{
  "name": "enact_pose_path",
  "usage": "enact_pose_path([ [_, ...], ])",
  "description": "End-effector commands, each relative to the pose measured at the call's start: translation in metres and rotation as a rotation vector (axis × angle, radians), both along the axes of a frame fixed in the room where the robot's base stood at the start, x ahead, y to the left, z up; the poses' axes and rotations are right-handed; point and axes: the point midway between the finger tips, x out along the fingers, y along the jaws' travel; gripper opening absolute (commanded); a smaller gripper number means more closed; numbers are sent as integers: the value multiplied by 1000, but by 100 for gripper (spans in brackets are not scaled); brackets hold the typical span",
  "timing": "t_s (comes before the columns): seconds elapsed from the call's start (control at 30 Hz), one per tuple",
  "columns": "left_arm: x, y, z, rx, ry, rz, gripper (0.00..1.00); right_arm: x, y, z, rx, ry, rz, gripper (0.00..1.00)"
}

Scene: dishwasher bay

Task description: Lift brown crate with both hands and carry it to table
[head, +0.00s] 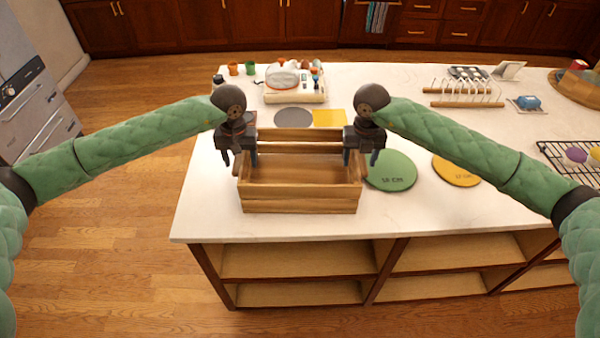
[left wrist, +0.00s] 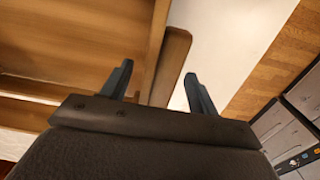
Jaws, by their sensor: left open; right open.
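The brown wooden crate (head: 300,197) sits upright on the white table (head: 210,213), near its front edge, and looks empty. My left gripper (head: 239,160) is open at the crate's left end. In the left wrist view its two fingers (left wrist: 160,88) stand apart, one on each side of the crate's end wall and handle piece (left wrist: 170,62). My right gripper (head: 362,160) is open at the crate's right end. Whether either finger touches the wood I cannot tell. The grippers hide parts of both crate ends.
A green disc (head: 391,171) and an orange disc (head: 456,168) lie right of the crate. A grey disc (head: 293,117) and a yellow square (head: 330,118) lie behind it. A wooden rack (head: 465,95) and a wire rack (head: 565,160) stand further right. Open shelves (head: 297,261) are below.

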Motion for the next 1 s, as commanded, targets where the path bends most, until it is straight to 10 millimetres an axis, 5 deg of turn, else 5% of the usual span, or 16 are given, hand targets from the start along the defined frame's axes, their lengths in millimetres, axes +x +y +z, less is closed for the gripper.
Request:
enact_pose_path([
  [0.4, 0, 0, -12, 0, -2, 0, 60, 0, 0, -13, 0, -1, 0, 60],
  [0.7, 0, 0, -12, 0, -1, 0, 5, 0, 0, -12, 0, -1, 0, 5],
  [1.0, 0, 0, -10, 0, -2, 0, 5, 0, 0, -10, 1, -2, 0, 5],
])
